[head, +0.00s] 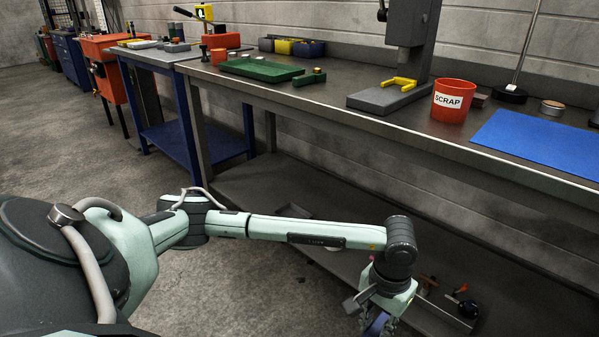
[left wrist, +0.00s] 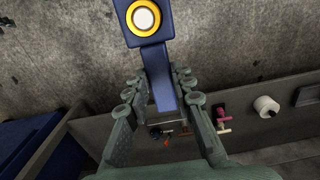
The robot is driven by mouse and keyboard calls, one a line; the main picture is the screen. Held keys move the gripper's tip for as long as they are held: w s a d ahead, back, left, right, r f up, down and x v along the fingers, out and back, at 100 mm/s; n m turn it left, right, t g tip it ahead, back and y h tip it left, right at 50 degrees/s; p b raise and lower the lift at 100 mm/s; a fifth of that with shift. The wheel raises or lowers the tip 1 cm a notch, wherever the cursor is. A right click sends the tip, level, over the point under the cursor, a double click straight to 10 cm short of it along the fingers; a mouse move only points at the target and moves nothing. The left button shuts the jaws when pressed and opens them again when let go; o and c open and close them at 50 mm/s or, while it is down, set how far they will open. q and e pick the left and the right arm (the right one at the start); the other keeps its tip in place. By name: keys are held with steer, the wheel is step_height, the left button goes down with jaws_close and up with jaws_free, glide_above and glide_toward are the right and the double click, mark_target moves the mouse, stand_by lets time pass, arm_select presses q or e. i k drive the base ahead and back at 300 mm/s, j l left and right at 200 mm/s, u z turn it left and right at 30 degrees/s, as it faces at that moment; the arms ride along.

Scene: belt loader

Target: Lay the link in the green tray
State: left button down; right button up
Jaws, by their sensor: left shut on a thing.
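The link (left wrist: 158,75) is a dark blue bar whose far end has a yellow ring around a white centre. My left gripper (left wrist: 159,92) is shut on its bar, and the ringed end sticks out beyond the fingers. In the head view my left gripper (head: 380,318) is low at the bottom edge, in front of the bench and below its top. A bit of the blue link (head: 377,324) shows there, cut off by the frame. The green tray (head: 262,68) lies flat on the bench at the back left, well away from the gripper. My right gripper is not in view.
A green block (head: 309,79) sits right of the tray. Farther right are a grey press (head: 405,60) with a yellow fork, a red SCRAP bin (head: 453,101) and a blue mat (head: 540,146). Small bins (head: 291,46) stand behind the tray. The bench's front edge and lower shelf are near my arm.

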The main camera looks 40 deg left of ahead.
mark_target(259, 69)
steer(key=k+j+u, duration=0.1)
steer(key=j+u, duration=0.35)
steer(key=j, duration=1.35)
steer(key=j+u, duration=0.2)
steer(key=j, duration=1.35)
